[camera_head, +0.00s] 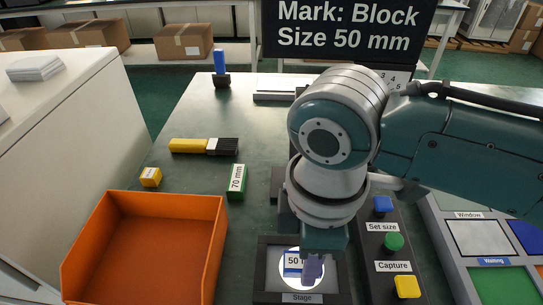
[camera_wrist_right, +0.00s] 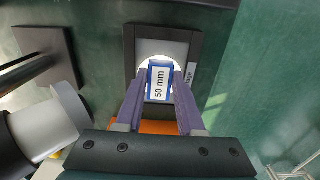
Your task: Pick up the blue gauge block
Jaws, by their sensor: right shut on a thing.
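The blue gauge block (camera_head: 291,264) has a white label reading "50 mm". It is at the lit round window of the stage (camera_head: 267,285). In the wrist view the block (camera_wrist_right: 159,82) sits between the two purple fingers of my right gripper (camera_wrist_right: 159,91), which is shut on it. In the head view my right gripper (camera_head: 312,268) hides part of the block. I cannot tell whether the block still touches the stage. My left gripper is not in view.
An orange tray (camera_head: 215,270) lies left of the stage. A green 70 mm block (camera_head: 236,182), a small yellow block (camera_head: 151,177) and a yellow-handled brush (camera_head: 190,146) lie beyond it. A button panel (camera_head: 377,285) is close on the right. The sign (camera_head: 345,27) stands behind.

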